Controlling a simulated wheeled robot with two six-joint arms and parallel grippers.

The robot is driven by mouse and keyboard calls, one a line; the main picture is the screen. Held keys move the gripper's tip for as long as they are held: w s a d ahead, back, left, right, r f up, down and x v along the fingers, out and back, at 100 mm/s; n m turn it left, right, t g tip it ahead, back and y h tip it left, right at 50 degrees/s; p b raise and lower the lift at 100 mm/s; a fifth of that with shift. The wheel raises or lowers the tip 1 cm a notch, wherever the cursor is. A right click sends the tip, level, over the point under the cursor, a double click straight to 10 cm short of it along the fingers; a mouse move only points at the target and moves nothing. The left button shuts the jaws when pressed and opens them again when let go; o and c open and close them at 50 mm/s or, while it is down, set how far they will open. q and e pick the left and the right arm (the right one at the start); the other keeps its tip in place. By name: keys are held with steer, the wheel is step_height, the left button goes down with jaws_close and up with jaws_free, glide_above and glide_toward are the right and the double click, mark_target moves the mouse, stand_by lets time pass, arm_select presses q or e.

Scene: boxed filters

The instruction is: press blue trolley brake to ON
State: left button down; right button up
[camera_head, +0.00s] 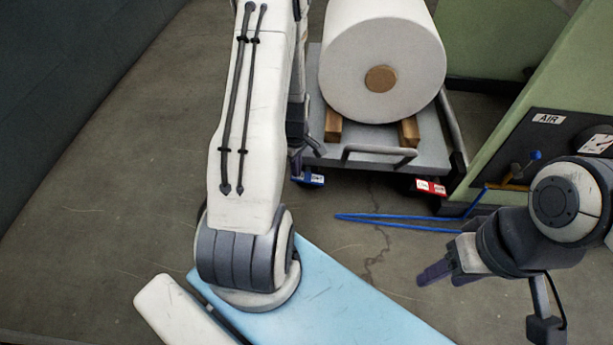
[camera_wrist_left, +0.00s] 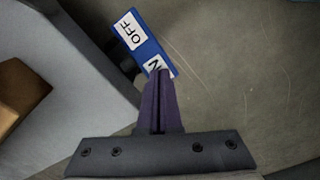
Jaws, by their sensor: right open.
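The blue trolley brake (camera_head: 312,181) is a small pedal at the trolley's lower left corner. In the left wrist view the blue pedal (camera_wrist_left: 146,45) shows a full OFF label at its far end, and its near end has an ON label partly covered by my fingertips. My left gripper (camera_wrist_left: 163,74) is shut and empty, its tips over the ON end; I cannot tell if they touch. In the head view my left gripper (camera_head: 297,170) is partly hidden behind my arm. My right gripper (camera_head: 436,273) is open and empty, low at the right.
The trolley (camera_head: 437,148) carries a large white roll (camera_head: 350,60) on wooden blocks (camera_head: 333,125). A red brake pedal (camera_head: 430,187) is at its right corner. A green machine (camera_head: 500,150) with an AIR panel and a blue hose (camera_head: 400,218) are at the right.

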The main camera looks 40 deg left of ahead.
arm_select(q)
steer(key=shift+f, duration=0.55)
steer(key=shift+s+d+r, duration=0.1)
step_height(320, 180, up, 7)
steer(key=p, duration=0.7)
stand_by(0.4)
